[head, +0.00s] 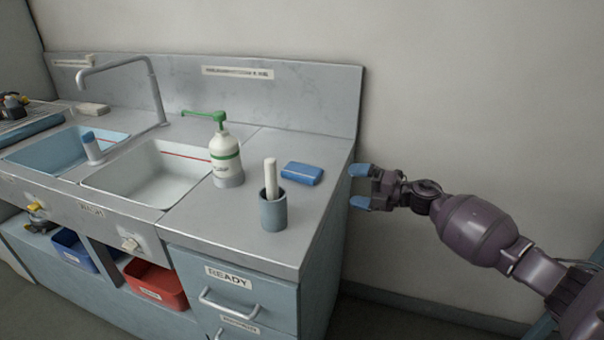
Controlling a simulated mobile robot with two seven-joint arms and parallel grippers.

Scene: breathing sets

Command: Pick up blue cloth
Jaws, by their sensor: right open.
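The blue cloth (302,173) lies folded flat on the grey counter (250,240), near its right end and close to the back. My right gripper (360,187) is open and empty, with blue fingertips pointing left. It is just past the counter's right edge, to the right of the cloth and apart from it. My left gripper does not show.
A grey cup (273,212) with a white stick stands in front of the cloth. A white pump bottle (226,157) with a green top stands to its left. Two sink basins (150,178) and a tap (156,90) are further left. A wall rises behind.

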